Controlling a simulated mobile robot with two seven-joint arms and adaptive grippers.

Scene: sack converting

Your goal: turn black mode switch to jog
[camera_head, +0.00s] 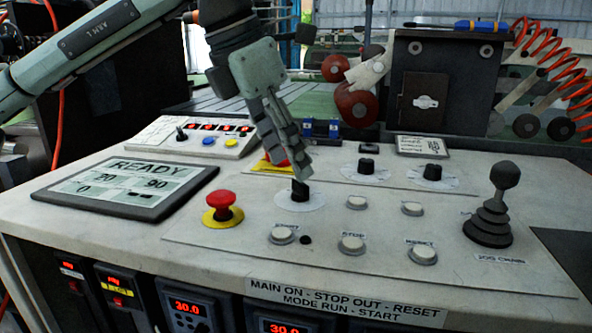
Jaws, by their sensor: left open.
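A black switch (300,190) stands on a round white dial plate at the middle of the console's sloped panel. Its dial marks are too small to read. My left gripper (292,165) reaches down from the upper left, with its fingertips at the top of this switch. The gripper is open, and its fingers hide the upper part of the switch. I cannot tell whether they touch it. Two more black knobs, one in the middle (367,167) and one to the right (432,173), stand on white dials further back. My right gripper is not in view.
A red mushroom button (222,203) on a yellow base stands left of the switch. Another red button is partly hidden behind my gripper. White push buttons (352,243) lie in front. A black joystick (492,215) stands at right, a READY display (128,185) at left.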

